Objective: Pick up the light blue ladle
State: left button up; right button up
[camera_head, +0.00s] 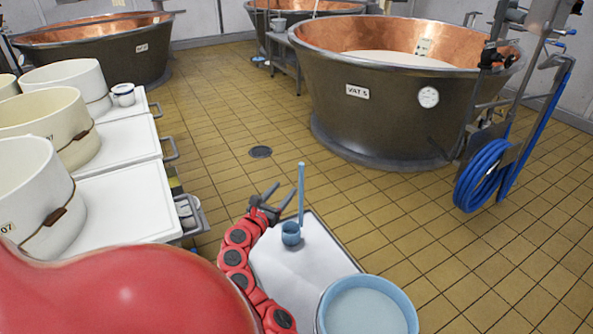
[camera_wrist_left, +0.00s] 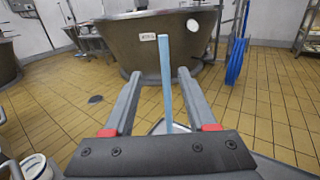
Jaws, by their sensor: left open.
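The light blue ladle (camera_head: 301,196) stands with its handle upright and its cup (camera_head: 291,234) on a white-topped table or cart (camera_head: 295,272) in the head view. My left gripper (camera_head: 283,196) is open just to the left of the handle. In the left wrist view the ladle's handle (camera_wrist_left: 165,80) rises between the two open fingers of my left gripper (camera_wrist_left: 158,85), seemingly beyond or between the tips; I cannot tell if it touches either. The ladle's cup is hidden there. My right gripper is not in view.
A light blue bucket (camera_head: 367,308) with pale liquid stands at the table's near right corner. White-topped carts (camera_head: 125,205) with cream tubs (camera_head: 30,195) stand on the left. A large copper vat (camera_head: 385,105) and a blue hose coil (camera_head: 484,175) stand beyond. The tiled floor between is clear.

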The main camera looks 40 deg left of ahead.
aim_at(300, 173)
pick_arm(q)
jog(key=x, duration=0.3)
jog(key=b+x, duration=0.1)
jog(key=x, duration=0.2)
jog(key=d+x, duration=0.1)
jog(key=x, duration=0.2)
jog(key=shift+w+a+f, duration=0.1)
jog(key=shift+w, duration=0.3)
jog(key=shift+w+a, duration=0.2)
jog(key=shift+w, duration=0.3)
grip_shut()
